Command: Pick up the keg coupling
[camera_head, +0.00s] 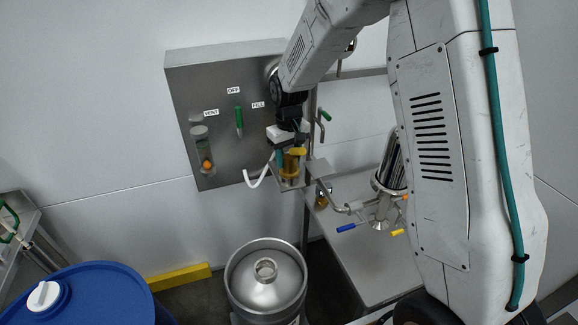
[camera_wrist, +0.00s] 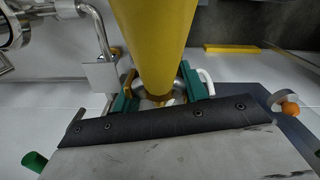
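The keg coupling (camera_head: 290,167) has a yellow handle and a brass-coloured body, and it is at the small metal holder beside the wall panel. In the wrist view its thick yellow handle (camera_wrist: 156,40) runs toward the camera and covers the middle. My gripper (camera_head: 287,158) reaches down at the coupling. In the wrist view its teal fingers (camera_wrist: 157,98) stand apart, one on each side of the coupling's lower body. The handle hides the contact, so I cannot tell whether the fingers press on it.
A steel keg (camera_head: 265,280) stands on the floor below. A blue drum (camera_head: 85,295) is at the lower left. The grey wall panel (camera_head: 215,100) with a green lever is behind. A bench (camera_head: 355,255) with a steel fitting and coloured handles lies to the right. A white curved hook (camera_head: 257,180) hangs close left of my gripper.

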